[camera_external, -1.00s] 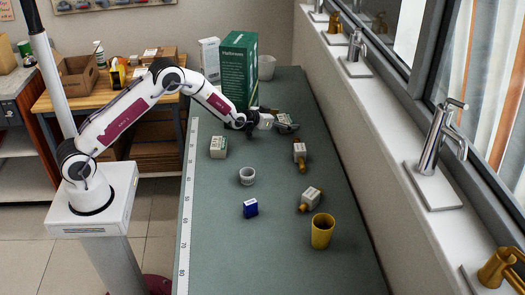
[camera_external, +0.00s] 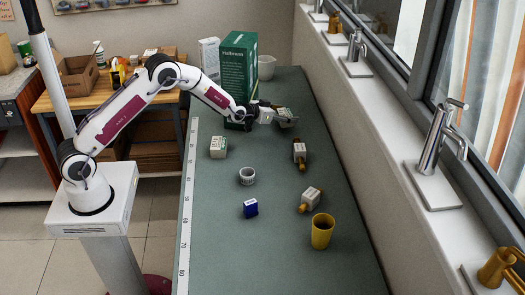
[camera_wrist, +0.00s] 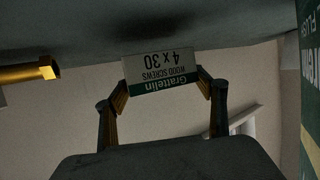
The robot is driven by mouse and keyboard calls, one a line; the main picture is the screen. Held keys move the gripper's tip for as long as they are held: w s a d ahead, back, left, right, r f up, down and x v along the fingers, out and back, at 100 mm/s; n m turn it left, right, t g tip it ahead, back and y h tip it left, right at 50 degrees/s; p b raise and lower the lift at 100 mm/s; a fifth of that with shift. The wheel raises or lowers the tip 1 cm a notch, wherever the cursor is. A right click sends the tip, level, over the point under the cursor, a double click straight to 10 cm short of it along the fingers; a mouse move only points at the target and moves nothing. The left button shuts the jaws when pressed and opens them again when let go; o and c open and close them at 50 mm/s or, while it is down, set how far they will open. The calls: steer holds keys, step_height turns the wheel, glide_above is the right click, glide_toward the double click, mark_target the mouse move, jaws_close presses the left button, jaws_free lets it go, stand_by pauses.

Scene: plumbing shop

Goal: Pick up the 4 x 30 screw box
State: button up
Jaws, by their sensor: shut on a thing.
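The 4 x 30 screw box (camera_wrist: 160,66) is a small white and green box. Its label reads "Grattelin wood screws 4 x 30" and appears upside down in the wrist view. My gripper (camera_wrist: 163,92) is shut on it, with one finger against each side. In the external view my gripper (camera_external: 283,117) is above the far part of the bench, to the right of the tall green box. The screw box there is small and partly hidden by the gripper, and it appears raised off the bench top.
The tall green box (camera_external: 239,70) stands close to my forearm. The windowsill runs along the right.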

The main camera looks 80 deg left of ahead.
mark_target(286, 113)
step_height(286, 113, up, 4)
steer(key=shift+r, duration=0.1)
steer(key=s+d, duration=0.2)
steer(key=d, duration=3)
steer(key=shift+s, duration=0.25)
steer(key=shift+a, duration=0.1)
